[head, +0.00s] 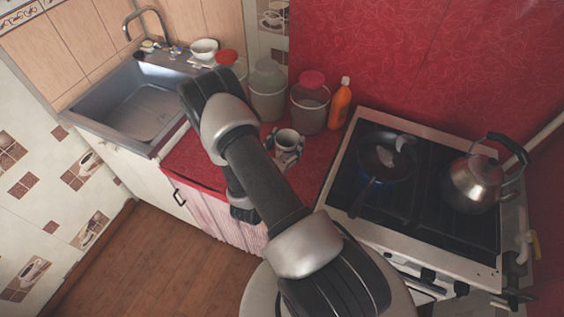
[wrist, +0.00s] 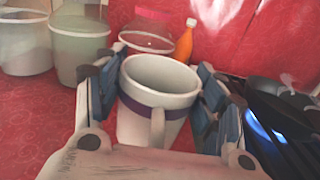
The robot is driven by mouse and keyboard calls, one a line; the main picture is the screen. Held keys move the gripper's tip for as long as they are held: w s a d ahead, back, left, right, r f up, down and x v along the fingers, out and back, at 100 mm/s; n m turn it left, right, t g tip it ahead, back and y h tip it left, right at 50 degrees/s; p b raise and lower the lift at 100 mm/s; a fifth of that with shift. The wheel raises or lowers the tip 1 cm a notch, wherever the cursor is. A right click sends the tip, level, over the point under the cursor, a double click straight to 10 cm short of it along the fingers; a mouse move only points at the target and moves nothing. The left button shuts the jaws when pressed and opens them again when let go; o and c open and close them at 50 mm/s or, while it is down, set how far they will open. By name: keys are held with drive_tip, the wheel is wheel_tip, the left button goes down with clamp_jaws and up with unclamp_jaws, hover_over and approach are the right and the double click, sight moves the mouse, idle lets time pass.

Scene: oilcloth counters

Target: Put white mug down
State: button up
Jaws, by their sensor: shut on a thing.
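Lidded buckets (head: 310,103) and an orange bottle (head: 340,104) stand behind the mug. The stove (head: 435,185) to the right holds a pan (head: 385,160) and a kettle (head: 472,183). A sink (head: 130,105) is at left. Some red counter is bare in front of the buckets.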

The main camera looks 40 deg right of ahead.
wheel_tip(320, 180, down, 11)
drive_tip(key=b, duration=0.2)
drive_tip(key=shift+f+b, duration=0.2)
drive_tip(key=shift+b, duration=0.2)
drive_tip(key=shift+f, duration=0.15)
drive_tip(key=o, duration=1.4)
